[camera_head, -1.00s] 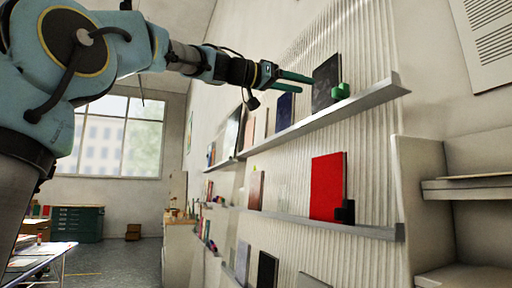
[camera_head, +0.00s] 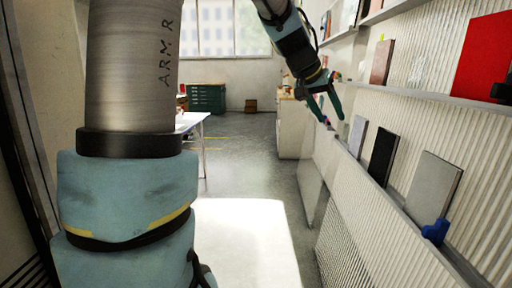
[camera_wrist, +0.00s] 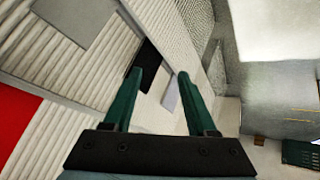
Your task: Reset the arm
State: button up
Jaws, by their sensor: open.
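My gripper (camera_head: 332,122) hangs from my arm in the upper middle of the head view, with its two green fingers spread and pointing down. Nothing is between the fingers. In the wrist view my gripper (camera_wrist: 158,82) is also open and empty, with the ribbed wall and lower shelf beyond the fingertips. In the head view it is in front of the left end of the lower shelf and appears apart from the wall. My large upright arm link fills the left of the head view.
A red panel (camera_head: 484,55) stands on the shelf above. A green cabinet (camera_head: 207,98) is at the back. The floor (camera_head: 238,160) in the middle is clear.

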jog(key=s+a+f+n+g+y, duration=0.1)
jog(key=s+a+f+n+y, duration=0.1)
jog(key=s+a+f, duration=0.3)
jog(key=s+a+f+n+g+y+p, duration=0.1)
jog(key=s+a+f+y, duration=0.1)
jog(key=s+a+f, duration=0.3)
jog(key=s+a+f+n+y, duration=0.2)
jog(key=s+a+f, duration=0.4)
jog(key=a+f, duration=0.5)
jog(key=a, duration=0.4)
jog(key=shift+a+f+n+g, duration=0.15)
jog(key=shift+a+n+g, duration=0.15)
jog(key=shift+a+g, duration=0.1)
